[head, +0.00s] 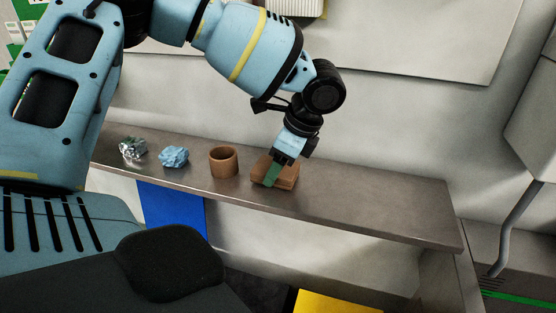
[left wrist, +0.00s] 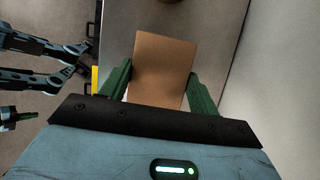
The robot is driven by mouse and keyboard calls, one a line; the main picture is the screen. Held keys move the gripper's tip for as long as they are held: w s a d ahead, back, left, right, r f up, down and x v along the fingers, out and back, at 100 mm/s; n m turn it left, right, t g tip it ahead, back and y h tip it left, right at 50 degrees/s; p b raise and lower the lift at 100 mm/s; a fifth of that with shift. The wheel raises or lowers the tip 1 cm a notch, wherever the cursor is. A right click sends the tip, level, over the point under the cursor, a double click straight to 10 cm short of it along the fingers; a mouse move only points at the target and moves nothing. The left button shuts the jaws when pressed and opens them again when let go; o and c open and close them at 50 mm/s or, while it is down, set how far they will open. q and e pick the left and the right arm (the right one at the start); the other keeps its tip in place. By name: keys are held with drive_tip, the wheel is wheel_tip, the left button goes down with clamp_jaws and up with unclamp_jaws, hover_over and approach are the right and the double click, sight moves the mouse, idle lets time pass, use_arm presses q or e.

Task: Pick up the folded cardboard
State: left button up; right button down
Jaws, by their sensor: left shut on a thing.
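The folded cardboard (head: 289,178) is a small brown block on the metal shelf, right of the brown cup. My left gripper (head: 275,172) reaches down onto it from above. In the left wrist view the cardboard (left wrist: 162,68) fills the space between the two green fingers of my left gripper (left wrist: 160,85), which is shut on it. Whether the cardboard is lifted off the shelf I cannot tell. My right gripper is not visible in the head view; dark jointed parts at the left of the left wrist view do not show its state clearly.
On the metal shelf (head: 370,210) stand a brown cup (head: 223,162), a crumpled blue piece (head: 174,157) and a crumpled silver piece (head: 133,148), all left of the cardboard. The shelf's right end is clear. A wall is behind. A blue panel (head: 172,217) and a yellow one (head: 335,303) are below.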

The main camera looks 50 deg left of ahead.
use_arm(q)
drive_tip(key=shift+r, duration=0.45)
drive_tip(key=shift+s+d+r, duration=0.1)
drive_tip(key=shift+s+r, duration=0.05)
drive_tip(key=shift+r, duration=0.4)
drive_tip(key=shift+s+r, duration=0.1)
drive_tip(key=shift+r, duration=0.45)
drive_tip(key=s+d, duration=0.2)
drive_tip(key=s, duration=0.5)
drive_tip(key=s+d+r, duration=0.1)
drive_tip(key=s+d, duration=0.2)
drive_tip(key=s, duration=0.4)
drive_tip(key=shift+s+d+r, duration=0.15)
drive_tip(key=shift+s, duration=0.15)
